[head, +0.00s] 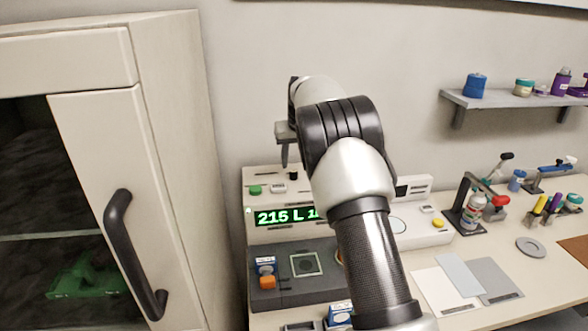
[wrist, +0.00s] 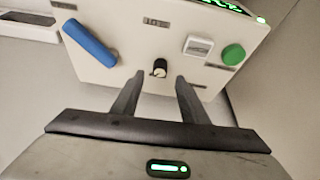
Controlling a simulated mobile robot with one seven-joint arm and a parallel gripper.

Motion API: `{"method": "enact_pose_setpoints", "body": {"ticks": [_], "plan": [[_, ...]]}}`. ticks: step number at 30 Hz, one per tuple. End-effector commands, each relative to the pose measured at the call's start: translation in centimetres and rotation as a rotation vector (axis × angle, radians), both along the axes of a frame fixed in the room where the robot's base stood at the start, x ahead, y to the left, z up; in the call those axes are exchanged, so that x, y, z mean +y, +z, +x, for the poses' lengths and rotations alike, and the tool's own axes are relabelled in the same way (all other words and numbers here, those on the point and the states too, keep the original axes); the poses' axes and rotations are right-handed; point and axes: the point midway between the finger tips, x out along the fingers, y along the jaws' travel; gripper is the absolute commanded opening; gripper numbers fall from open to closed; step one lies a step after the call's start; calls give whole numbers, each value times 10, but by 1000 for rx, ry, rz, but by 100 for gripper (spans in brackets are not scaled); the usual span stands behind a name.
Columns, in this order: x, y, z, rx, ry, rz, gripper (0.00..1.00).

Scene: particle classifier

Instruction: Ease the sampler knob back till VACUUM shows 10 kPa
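The sampler's pale panel (wrist: 120,50) fills the upper wrist view. A small black knob with a pale mark (wrist: 160,68) stands on it; I take it for the sampler knob, though its label is not readable. My gripper (wrist: 160,79) is open, with one finger on each side just short of the knob; contact cannot be told. In the head view my gripper (head: 285,152) is above the panel, partly behind my arm. No VACUUM value is readable.
A blue lever (wrist: 90,42), a white switch (wrist: 198,45) and a green button (wrist: 233,54) flank the knob. A cabinet (head: 165,120) stands left. Cards (head: 497,278), tools and a bottle (head: 474,212) occupy the bench at right, below a shelf (head: 510,100).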

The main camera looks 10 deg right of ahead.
Motion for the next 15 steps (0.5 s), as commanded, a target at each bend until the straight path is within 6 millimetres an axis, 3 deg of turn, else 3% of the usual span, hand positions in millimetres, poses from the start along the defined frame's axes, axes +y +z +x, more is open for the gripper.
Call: {"method": "enact_pose_setpoints", "body": {"ticks": [6,15], "plan": [[0,-32,13,0,0,0,40],[1,-44,18,-1,0,0,40]]}}
